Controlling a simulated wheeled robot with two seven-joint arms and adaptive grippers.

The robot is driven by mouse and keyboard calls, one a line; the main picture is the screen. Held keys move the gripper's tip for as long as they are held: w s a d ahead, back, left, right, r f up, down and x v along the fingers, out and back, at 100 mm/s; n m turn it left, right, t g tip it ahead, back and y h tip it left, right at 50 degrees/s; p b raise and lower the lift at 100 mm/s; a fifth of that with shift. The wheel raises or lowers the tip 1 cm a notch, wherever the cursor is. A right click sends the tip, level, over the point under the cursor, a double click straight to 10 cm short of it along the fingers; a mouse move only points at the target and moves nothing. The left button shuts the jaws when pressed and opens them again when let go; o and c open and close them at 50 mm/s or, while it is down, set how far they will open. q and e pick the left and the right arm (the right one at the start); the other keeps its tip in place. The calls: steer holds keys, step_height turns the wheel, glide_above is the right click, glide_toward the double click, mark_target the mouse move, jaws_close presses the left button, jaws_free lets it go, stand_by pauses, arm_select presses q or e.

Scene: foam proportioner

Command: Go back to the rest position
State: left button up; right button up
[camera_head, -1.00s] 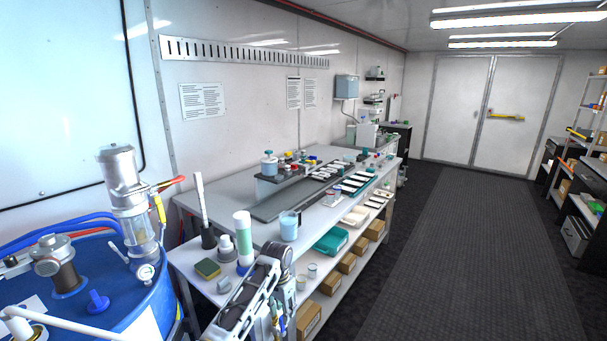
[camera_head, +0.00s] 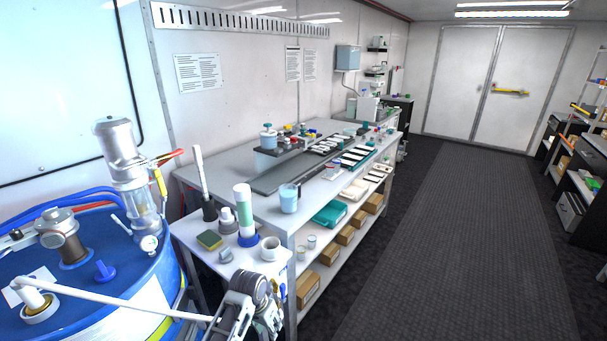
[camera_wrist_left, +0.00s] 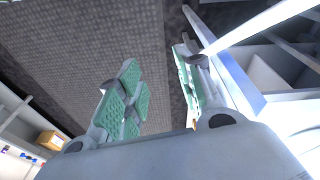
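A pale bench leg or bar (camera_wrist_left: 262,27) shows close by at the right finger. My right gripper is in neither view.
A blue drum (camera_head: 125,285) with a pump and a white tube stands at left. The dark aisle floor (camera_head: 430,240) at right is clear.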

arm_select(q)
steer(key=s+a+r+n+t, duration=0.1)
steer(key=s+a+r, duration=0.1)
steer(key=s+a, duration=0.35)
steer(key=s+a+r+n+y, duration=0.1)
steer(key=s+a+r, duration=0.1)
steer(key=s, duration=0.6)
steer(key=s+a+r+n+t, duration=0.1)
steer(key=s+a+r, duration=0.25)
steer(key=s, duration=0.35)
step_height(320, 180, down, 34)
steer(key=s+g, duration=0.1)
steer(key=s, duration=0.2)
steer(key=s+a+f, duration=0.2)
steer(key=s+f, duration=0.8)
steer(key=s, duration=0.1)
steer(key=s+a+f+g, duration=0.1)
steer(key=s+a+f, duration=0.2)
steer(key=s+f, duration=0.6)
steer(key=shift+s+a+f, duration=0.25)
steer(key=shift+s+f, duration=0.15)
steer(key=shift+s, duration=0.45)
steer(key=shift+s, duration=0.2)
